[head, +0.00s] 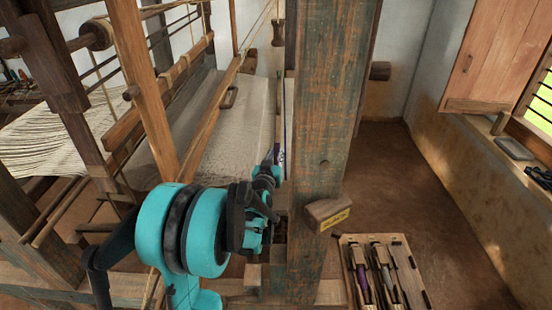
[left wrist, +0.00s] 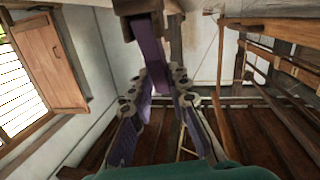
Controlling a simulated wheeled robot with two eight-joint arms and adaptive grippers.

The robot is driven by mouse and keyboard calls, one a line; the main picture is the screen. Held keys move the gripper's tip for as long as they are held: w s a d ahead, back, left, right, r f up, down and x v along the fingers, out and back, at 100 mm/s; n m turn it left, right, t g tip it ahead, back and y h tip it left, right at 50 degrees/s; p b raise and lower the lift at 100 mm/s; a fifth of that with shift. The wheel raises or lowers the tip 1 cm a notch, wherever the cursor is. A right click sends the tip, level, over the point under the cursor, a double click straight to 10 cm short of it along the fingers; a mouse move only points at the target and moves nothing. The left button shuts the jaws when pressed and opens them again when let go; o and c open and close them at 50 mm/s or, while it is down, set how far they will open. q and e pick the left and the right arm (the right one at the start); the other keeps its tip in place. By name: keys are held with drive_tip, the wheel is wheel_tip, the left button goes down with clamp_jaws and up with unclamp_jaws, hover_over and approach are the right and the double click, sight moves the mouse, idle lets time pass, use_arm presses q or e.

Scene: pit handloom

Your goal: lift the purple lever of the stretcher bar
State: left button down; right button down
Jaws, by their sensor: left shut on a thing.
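The purple lever (left wrist: 149,42) hangs down from a dark block at the top of the left wrist view. Its lower end is between the two fingertips of my left gripper (left wrist: 160,84), which is shut on it. In the head view my left gripper (head: 271,168) is beside the thick wooden post, near the edge of the pale cloth. Only a small dark purple bit of the lever (head: 281,158) shows there. The rest of the stretcher bar is mostly hidden, and I cannot make out its ends. My right gripper is not in view.
The thick upright post (head: 328,120) stands close to the right of my left gripper. A tray (head: 409,268) with shuttles lies at lower right. Loom beams (head: 145,75) fill the left. Bare floor (head: 440,195) is at right.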

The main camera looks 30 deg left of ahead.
use_arm(q)
drive_tip(key=shift+s+d+f, duration=0.1)
drive_tip(key=shift+f, duration=0.05)
drive_tip(key=c, duration=1.4)
unclamp_jaws()
drive_tip(key=shift+c, duration=0.2)
drive_tip(key=shift+s, duration=0.1)
drive_tip(key=v, duration=1.2)
